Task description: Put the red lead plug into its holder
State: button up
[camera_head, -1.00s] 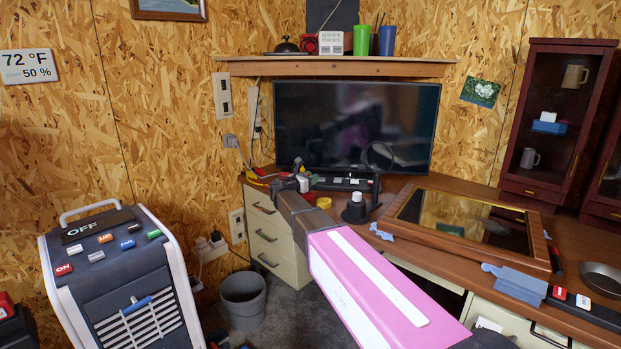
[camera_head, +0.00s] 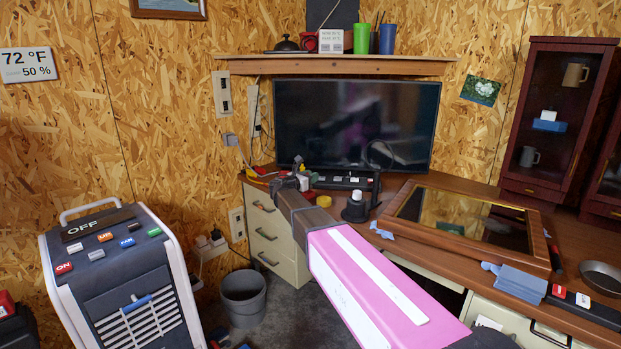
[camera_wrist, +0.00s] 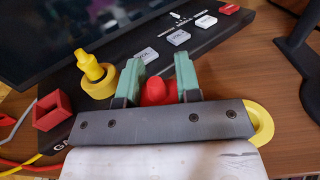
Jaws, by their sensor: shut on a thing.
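The red lead plug (camera_wrist: 153,92) sits between the two teal fingers of my gripper (camera_wrist: 160,85) in the wrist view. My gripper is shut on it, and the grey wrist bar hides its lower part. A red square, open-topped holder (camera_wrist: 51,109) stands to the left, apart from the plug. A yellow plug (camera_wrist: 92,68) stands upright in a round yellow holder (camera_wrist: 99,87), between the red holder and my fingers. In the head view my gripper (camera_head: 300,178) is at the left end of the desk, in front of the monitor; the red plug is not clear there.
A black button panel (camera_wrist: 205,37) lies behind and beneath my fingers, below the monitor (camera_head: 355,122). A yellow ring (camera_wrist: 262,121) is close to my gripper's right side. Red and yellow cables (camera_wrist: 22,160) run at the left. A framed glass panel (camera_head: 455,215) lies to the right.

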aim_at(311, 191)
jog(key=shift+f, duration=1.65)
jog(key=o, duration=1)
jog(key=v, duration=1)
jog(key=shift+s+a, duration=0.25)
jog(key=shift+s, duration=0.05)
